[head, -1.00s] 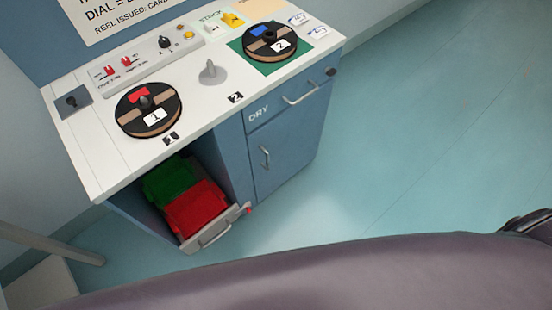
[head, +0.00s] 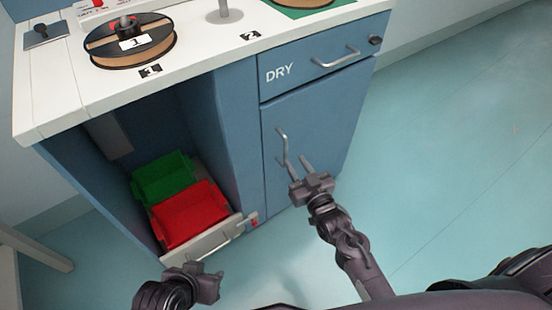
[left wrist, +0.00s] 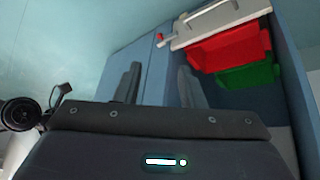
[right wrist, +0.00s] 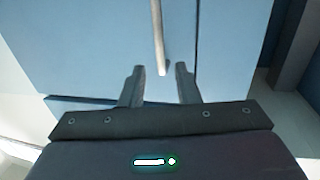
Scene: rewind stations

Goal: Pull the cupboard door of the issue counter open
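The issue counter's blue cupboard door (head: 325,130) is shut, under the drawer marked DRY. Its upright metal bar handle (head: 283,150) is near the door's left edge. My right gripper (head: 299,163) is open, close to the lower end of the handle. In the right wrist view the handle (right wrist: 157,35) lines up with the gap between the two spread fingers (right wrist: 160,80); I cannot tell if they touch it. My left gripper (head: 207,275) is low in front of the open bay. In the left wrist view its fingers (left wrist: 160,85) are apart and empty.
The open bay left of the door holds a green bin (head: 162,178) and a red bin (head: 190,215) on a pull-out tray (head: 208,243) that juts forward. The DRY drawer (head: 300,68) with a bar handle (head: 336,57) is above. Floor to the right is clear.

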